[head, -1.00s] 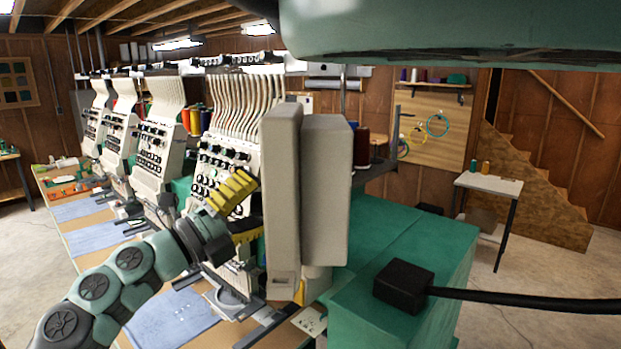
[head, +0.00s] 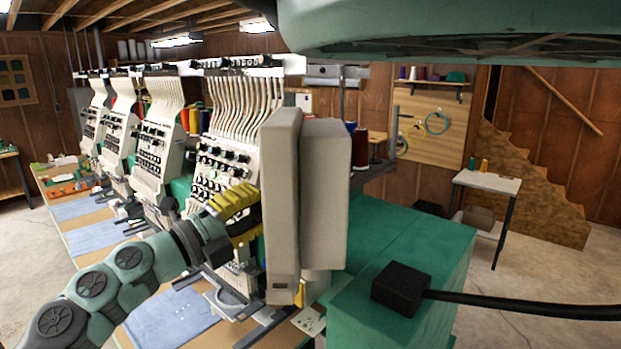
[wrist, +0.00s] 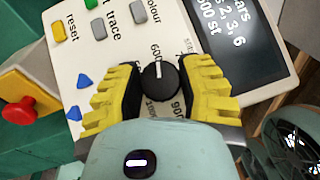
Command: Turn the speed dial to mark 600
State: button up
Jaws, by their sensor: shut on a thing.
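The speed dial (wrist: 159,83) is a round black knob with a white pointer line, on a pale control panel (wrist: 85,45) in the wrist view. The pointer is at the top of the knob, toward the printed 600 (wrist: 155,52). A 900 mark (wrist: 178,106) is at its lower right. My gripper (wrist: 160,80) has one yellow ridged finger on each side of the dial and is shut on it. In the head view my gripper (head: 238,212) is at the left of a beige box (head: 281,205); the dial is hidden there.
The panel also has reset (wrist: 58,31), trace and colour buttons, blue triangular buttons and a dark text screen (wrist: 228,35). A red stop button (wrist: 18,110) on yellow is at the left. Embroidery machines (head: 155,150) line the table in the head view.

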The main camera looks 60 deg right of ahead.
jog(key=shift+n+y, duration=0.3)
jog(key=o, duration=1.2)
jog(key=v, duration=1.2)
